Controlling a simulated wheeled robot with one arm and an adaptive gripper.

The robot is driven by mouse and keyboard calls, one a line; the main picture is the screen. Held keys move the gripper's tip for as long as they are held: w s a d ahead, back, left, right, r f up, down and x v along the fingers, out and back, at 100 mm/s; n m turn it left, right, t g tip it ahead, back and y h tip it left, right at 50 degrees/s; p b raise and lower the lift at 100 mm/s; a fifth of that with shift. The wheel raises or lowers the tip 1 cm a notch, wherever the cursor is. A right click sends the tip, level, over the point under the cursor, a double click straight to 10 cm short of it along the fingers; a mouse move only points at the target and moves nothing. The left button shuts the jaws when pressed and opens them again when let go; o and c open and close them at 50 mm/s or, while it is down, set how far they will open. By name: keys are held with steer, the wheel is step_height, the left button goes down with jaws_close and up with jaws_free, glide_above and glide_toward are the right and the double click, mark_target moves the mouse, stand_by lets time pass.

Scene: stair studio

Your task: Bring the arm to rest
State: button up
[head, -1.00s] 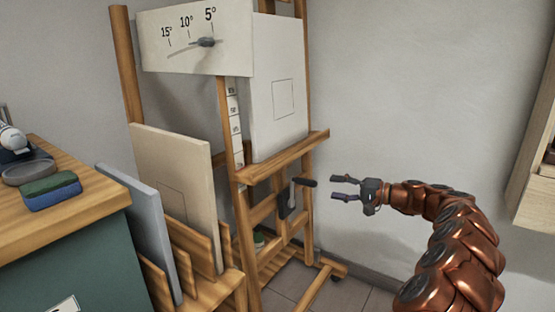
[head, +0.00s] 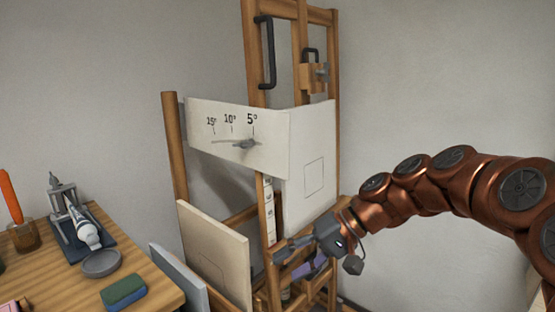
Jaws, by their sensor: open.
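My arm (head: 430,192) is copper and segmented, and reaches in from the right edge in the head view. My gripper (head: 290,260) points left and down, with its two dark fingers apart and nothing seen between them. It shows in front of the lower part of the wooden easel (head: 333,130), over its ledge area. I cannot tell whether it touches the easel. The easel's crank, lower down, is not visible now.
A white angle dial board (head: 225,130) and a canvas (head: 310,185) are on the easel. A beige panel (head: 215,250) and a grey panel (head: 178,278) stand in front. A wooden-topped cabinet (head: 30,272) at left holds a green-blue sponge (head: 123,291). The right wall side is open.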

steer(key=s+d+r+h+p, duration=0.2)
steer(key=s+d+p, duration=0.3)
steer(key=s, duration=0.4)
steer(key=s+d+r+h+p, duration=0.3)
steer(key=s+d+h+p, duration=0.1)
steer(key=s+p, duration=0.3)
steer(key=s+d+r+g+h+p, duration=0.1)
steer(key=s+d+h+p, duration=0.3)
steer(key=s, duration=0.7)
steer(key=d+r+p, duration=0.1)
steer(key=d+p, duration=0.1)
steer(key=shift+r+m+p, duration=0.3)
steer(key=shift+r+m, duration=0.1)
stand_by(0.7)
